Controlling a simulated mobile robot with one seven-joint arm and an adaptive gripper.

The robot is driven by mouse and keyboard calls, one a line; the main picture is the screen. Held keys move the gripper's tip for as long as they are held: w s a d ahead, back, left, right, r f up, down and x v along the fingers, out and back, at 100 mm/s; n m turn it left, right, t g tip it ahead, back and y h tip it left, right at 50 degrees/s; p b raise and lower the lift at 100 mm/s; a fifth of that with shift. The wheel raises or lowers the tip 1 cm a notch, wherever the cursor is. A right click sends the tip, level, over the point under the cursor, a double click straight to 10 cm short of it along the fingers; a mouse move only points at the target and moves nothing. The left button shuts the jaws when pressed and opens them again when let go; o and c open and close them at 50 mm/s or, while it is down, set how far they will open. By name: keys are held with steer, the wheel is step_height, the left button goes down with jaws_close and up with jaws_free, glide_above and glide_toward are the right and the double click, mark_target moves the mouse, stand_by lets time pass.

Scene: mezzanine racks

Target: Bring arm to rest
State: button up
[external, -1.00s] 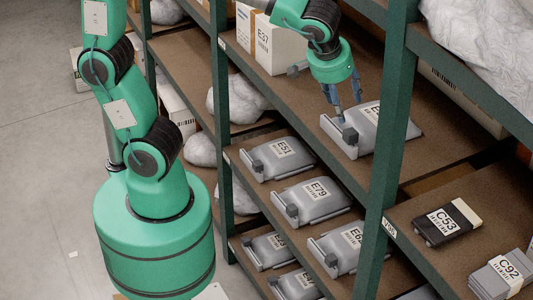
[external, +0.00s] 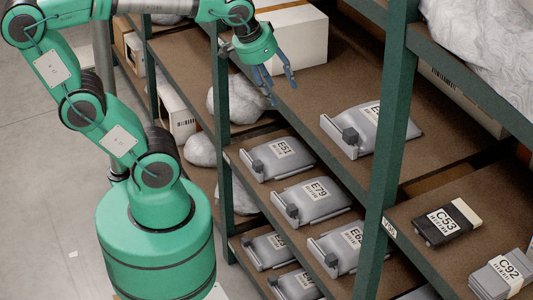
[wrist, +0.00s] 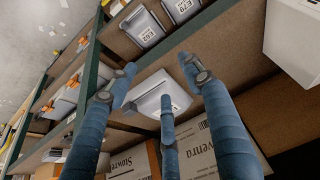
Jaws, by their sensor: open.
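My gripper (external: 277,84) has its blue fingers spread and holds nothing. In the external view it hangs in front of the rack, near the green upright and the edge of the upper shelf (external: 310,112).
A white box (external: 292,37) stands behind my gripper. Green uprights (external: 388,140) flank the shelf. Open floor (external: 45,170) lies at the left.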

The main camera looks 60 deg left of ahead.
steer(key=s+a+f+m+b, duration=0.1)
steer(key=s+a+f, duration=0.1)
steer(key=s+a, duration=0.2)
steer(key=shift+f+t, duration=0.3)
steer(key=shift+t, duration=0.1)
stand_by(1.0)
